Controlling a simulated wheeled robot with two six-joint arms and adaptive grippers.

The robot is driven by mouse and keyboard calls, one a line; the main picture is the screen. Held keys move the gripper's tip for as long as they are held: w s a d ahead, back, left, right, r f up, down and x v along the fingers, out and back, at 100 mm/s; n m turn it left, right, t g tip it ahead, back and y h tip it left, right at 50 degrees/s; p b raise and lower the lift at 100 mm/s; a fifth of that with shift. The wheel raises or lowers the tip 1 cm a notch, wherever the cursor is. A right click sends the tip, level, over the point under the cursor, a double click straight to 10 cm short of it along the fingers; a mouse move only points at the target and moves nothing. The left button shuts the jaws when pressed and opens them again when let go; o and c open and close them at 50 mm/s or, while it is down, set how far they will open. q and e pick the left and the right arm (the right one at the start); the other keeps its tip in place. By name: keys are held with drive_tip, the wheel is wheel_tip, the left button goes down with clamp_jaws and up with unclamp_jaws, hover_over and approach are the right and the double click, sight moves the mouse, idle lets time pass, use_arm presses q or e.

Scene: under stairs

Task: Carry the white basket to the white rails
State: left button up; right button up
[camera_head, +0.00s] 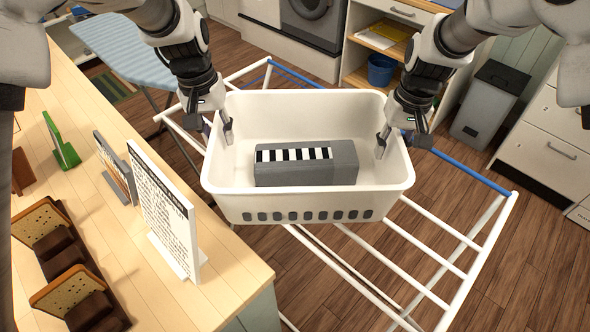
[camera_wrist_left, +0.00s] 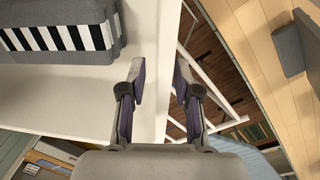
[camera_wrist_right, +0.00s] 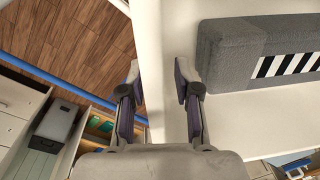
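The white basket (camera_head: 300,206) is upright in the middle of the head view, with a grey box with a black-and-white striped panel (camera_head: 320,170) inside. My left gripper (camera_head: 226,134) is at its left wall and my right gripper (camera_head: 382,142) at its right wall. In the left wrist view the fingers (camera_wrist_left: 160,78) straddle the basket's rim. In the right wrist view the fingers (camera_wrist_right: 157,78) straddle the opposite rim. The white rails (camera_head: 425,206) of a blue-ended rack show below and around the basket. Whether its base touches them is hidden.
A wooden counter (camera_head: 235,275) runs along the left, close to the basket, bearing a white sign (camera_head: 165,215), a green frame (camera_head: 62,143) and brown holders. An ironing board (camera_head: 125,45) stands behind. A grey bin (camera_head: 490,105) and drawers stand at right. Floor shows at lower right.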

drive_tip(key=shift+s, duration=0.15)
drive_tip(key=shift+r, duration=0.55)
use_arm(q)
wheel_tip(320, 180, up, 10)
drive_tip(key=shift+a, duration=0.4)
use_arm(e)
wheel_tip(320, 180, up, 11)
drive_tip(key=d, duration=0.1)
use_arm(q)
drive_tip(key=shift+s, duration=0.1)
